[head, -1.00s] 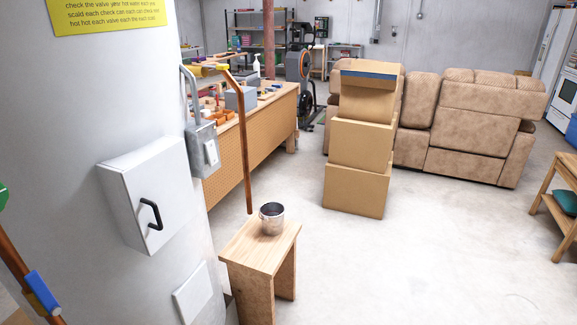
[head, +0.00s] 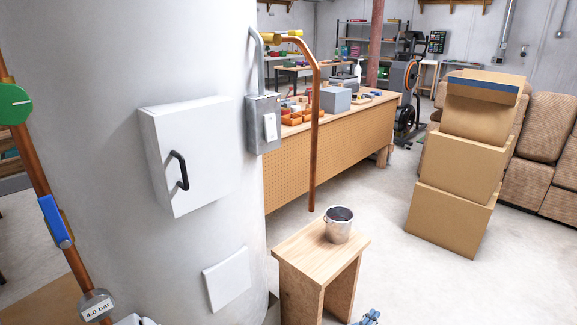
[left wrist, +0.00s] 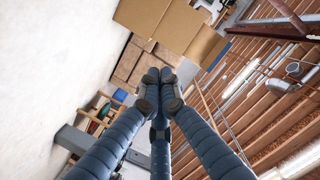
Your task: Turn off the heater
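The heater is a large pale grey cylindrical tank (head: 90,170) at the left of the head view. A grey electrical box (head: 256,108) with a white wall switch (head: 269,126) sits on its right side, below a grey conduit. I cannot tell the switch's position. My left gripper (head: 368,318) barely shows at the bottom edge of the head view, low and well away from the switch. In the left wrist view its blue fingers (left wrist: 160,78) come together at the tips with nothing visible between them. My right gripper is not in view.
A white panel box with a black handle (head: 178,170) is on the tank. A copper pipe (head: 314,130) hangs above a metal bucket (head: 338,226) on a wooden stool (head: 305,252). A workbench (head: 335,145) and stacked cardboard boxes (head: 450,215) stand beyond. Floor between is clear.

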